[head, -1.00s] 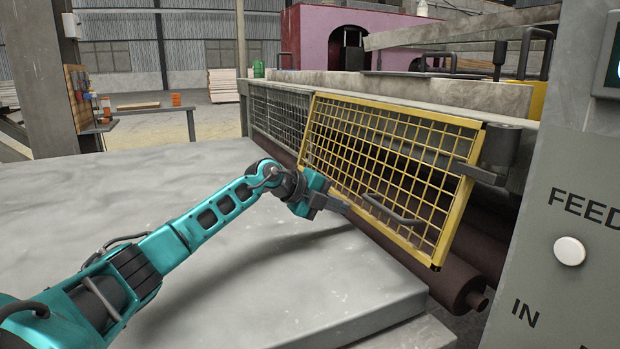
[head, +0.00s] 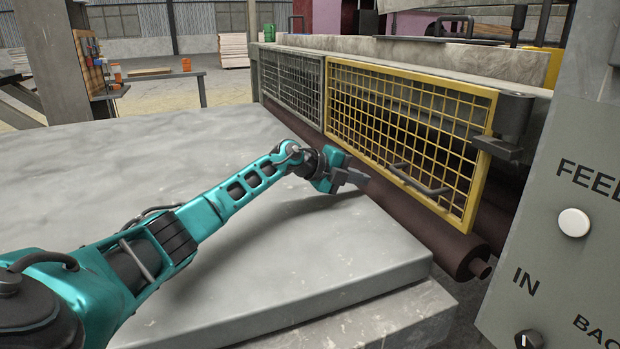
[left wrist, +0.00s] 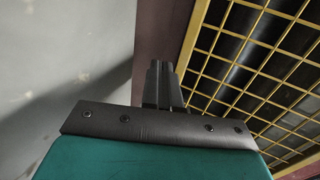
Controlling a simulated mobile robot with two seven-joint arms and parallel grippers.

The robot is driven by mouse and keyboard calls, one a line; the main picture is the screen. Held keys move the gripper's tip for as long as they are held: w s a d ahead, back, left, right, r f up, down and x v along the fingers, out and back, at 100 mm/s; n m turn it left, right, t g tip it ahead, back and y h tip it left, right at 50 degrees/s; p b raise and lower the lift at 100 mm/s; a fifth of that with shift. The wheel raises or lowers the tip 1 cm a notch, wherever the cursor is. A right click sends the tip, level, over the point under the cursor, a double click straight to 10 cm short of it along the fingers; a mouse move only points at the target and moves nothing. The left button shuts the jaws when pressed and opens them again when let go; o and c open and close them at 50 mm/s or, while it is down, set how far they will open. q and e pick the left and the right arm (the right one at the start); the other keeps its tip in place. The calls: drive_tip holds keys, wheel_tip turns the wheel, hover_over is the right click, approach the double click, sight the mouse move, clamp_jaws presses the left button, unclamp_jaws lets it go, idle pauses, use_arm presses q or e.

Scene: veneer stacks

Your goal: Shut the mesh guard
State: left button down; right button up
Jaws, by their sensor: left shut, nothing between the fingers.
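The mesh guard (head: 408,132), a yellow-framed grid with a dark bar handle (head: 420,180), stands over brown rollers at the right of the head view. It looks roughly in line with the grey mesh panel (head: 292,82) to its left; whether it is fully seated I cannot tell. My left gripper (head: 360,180) is shut and empty, just left of the guard's lower part and the handle, apparently apart from them. In the left wrist view the closed fingers (left wrist: 158,82) point up the picture, with the guard (left wrist: 250,75) to their right. My right gripper is not in view.
A broad grey slab (head: 130,170) lies under my left arm. The brown roller (head: 455,250) runs along its right side. A dark bracket block (head: 510,118) sits at the guard's right end. A control panel (head: 575,165) stands at the right edge.

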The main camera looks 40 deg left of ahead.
use_arm(q)
drive_tip(key=s, duration=0.1)
drive_tip(key=s+a, duration=0.2)
drive_tip(key=s, duration=0.1)
drive_tip(key=shift+r, duration=0.15)
drive_tip(key=s, duration=0.1)
drive_tip(key=s+a, duration=0.1)
drive_tip(key=s, duration=0.1)
drive_tip(key=s+a, duration=0.1)
drive_tip(key=shift+s+a+p, duration=0.25)
drive_tip(key=shift+s+p, duration=0.1)
drive_tip(key=shift+p, duration=0.05)
drive_tip(key=shift+s+a, duration=0.35)
drive_tip(key=shift+s, duration=0.3)
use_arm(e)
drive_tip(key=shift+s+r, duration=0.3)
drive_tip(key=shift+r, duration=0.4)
